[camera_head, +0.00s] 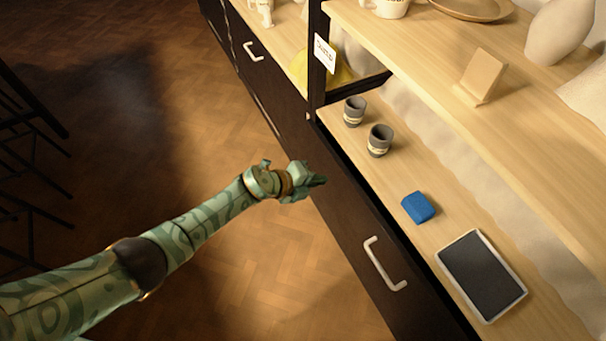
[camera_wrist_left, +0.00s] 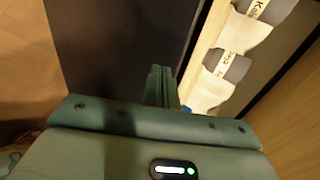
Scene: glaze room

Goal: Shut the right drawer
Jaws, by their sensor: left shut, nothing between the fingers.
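The right drawer (camera_head: 350,222) has a dark front with a pale bar handle (camera_head: 384,264). A dark strip runs between its top edge and the light wood surface; I cannot tell how far out the drawer stands. My left gripper (camera_head: 316,182) is shut and empty, at the drawer front's upper part, farther along it than the handle. I cannot tell whether the fingertips touch it. In the left wrist view, the shut fingers (camera_wrist_left: 161,84) show against the dark front (camera_wrist_left: 115,45). My right gripper is not in view.
On the wood surface stand two grey cups (camera_head: 380,140) (camera_head: 354,111), a blue block (camera_head: 418,207) and a dark tablet-like panel (camera_head: 481,275). An upper shelf (camera_head: 430,60) overhangs behind. Another drawer handle (camera_head: 253,51) is farther off. The floor at left is clear beside a dark rack (camera_head: 30,130).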

